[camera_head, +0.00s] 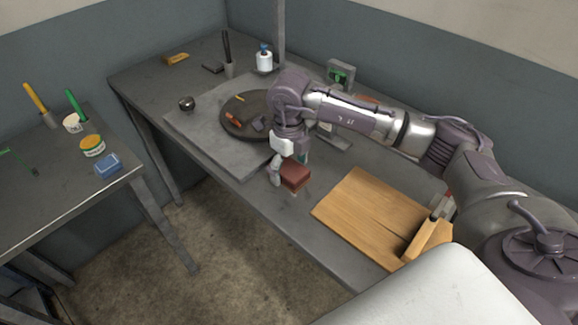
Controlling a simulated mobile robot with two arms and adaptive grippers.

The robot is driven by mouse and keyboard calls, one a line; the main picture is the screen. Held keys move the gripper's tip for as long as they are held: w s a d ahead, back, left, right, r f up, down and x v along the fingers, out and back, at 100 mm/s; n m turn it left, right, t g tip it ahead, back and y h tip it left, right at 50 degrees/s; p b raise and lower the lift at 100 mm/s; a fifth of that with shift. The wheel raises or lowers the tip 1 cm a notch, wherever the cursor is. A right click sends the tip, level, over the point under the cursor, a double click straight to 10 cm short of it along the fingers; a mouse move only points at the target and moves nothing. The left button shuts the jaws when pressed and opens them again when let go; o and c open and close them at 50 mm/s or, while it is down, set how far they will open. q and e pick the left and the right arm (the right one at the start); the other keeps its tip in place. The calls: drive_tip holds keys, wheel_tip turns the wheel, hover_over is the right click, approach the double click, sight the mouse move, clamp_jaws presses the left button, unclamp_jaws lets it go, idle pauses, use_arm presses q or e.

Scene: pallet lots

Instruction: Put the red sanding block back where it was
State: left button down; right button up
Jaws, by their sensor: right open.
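The red sanding block (295,177) lies near the front edge of the long grey workbench (335,252), just left of the wooden board. My right gripper (288,170) is directly above and beside it, pointing down. One finger shows on the block's left side and part of the other shows behind it. The gripper is open. Whether a finger touches the block cannot be told. My left gripper is not in view.
A wooden board (362,212) lies right of the block. A grey slab (205,130) with a dark round turntable (234,118) carrying small items is behind left. A side table (60,185) holds a blue box (108,166), tubs and brushes. Bare bench lies in front of the board.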

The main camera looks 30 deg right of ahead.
sight(289, 167)
wheel_tip(289, 167, up, 12)
drive_tip(key=b, duration=0.1)
drive_tip(key=shift+r, duration=0.1)
idle(0.4)
